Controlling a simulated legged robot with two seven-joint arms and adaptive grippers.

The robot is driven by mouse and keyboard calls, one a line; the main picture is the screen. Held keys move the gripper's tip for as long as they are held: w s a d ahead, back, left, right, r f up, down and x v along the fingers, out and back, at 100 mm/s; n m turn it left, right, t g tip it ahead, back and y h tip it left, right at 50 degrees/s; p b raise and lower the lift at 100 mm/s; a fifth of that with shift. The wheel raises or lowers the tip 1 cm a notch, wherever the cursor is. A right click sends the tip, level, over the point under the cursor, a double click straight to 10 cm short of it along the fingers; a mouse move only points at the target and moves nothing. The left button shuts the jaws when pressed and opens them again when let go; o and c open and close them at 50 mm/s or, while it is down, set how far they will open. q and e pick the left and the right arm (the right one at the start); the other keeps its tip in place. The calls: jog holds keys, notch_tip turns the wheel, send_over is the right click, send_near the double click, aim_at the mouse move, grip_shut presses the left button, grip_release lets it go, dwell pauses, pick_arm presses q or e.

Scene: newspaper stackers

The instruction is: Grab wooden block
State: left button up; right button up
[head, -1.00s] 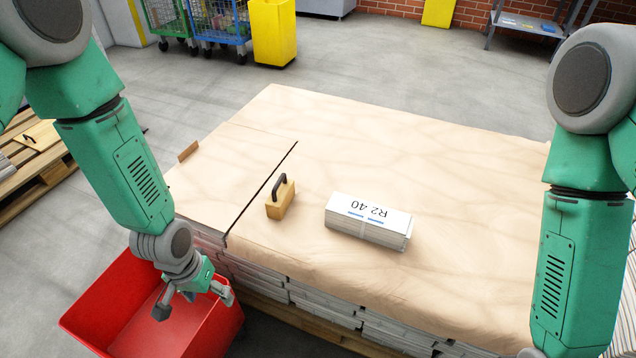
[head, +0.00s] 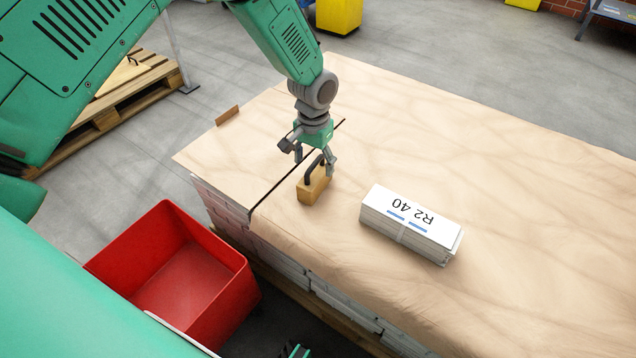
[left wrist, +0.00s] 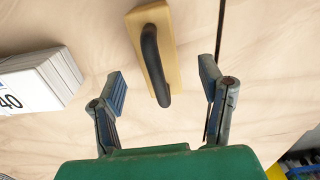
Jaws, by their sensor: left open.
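The wooden block (head: 311,191) with a dark arched handle stands on the brown sheet covering the stack, beside a dark slit. My left gripper (head: 315,162) is just above it, pointing down, with its fingers open around the handle's upper part. In the left wrist view the block (left wrist: 172,45) lies ahead of the open left gripper (left wrist: 163,84). Its handle reaches back between the two fingers, and there is a gap on both sides.
A bundle of papers (head: 412,220) marked "R2 40" lies right of the block. A red bin (head: 240,285) stands on the floor in front of the stack. A small brown piece (head: 228,115) lies at the sheet's left edge. The sheet to the right is clear.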

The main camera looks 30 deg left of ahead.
aim_at(316, 173)
pick_arm(q)
notch_tip(316, 173, down, 6)
jog(key=shift+r+b, duration=0.1)
jog(key=shift+b, duration=1.1)
jog(key=shift+d+r, duration=0.1)
jog(key=shift+d, duration=0.05)
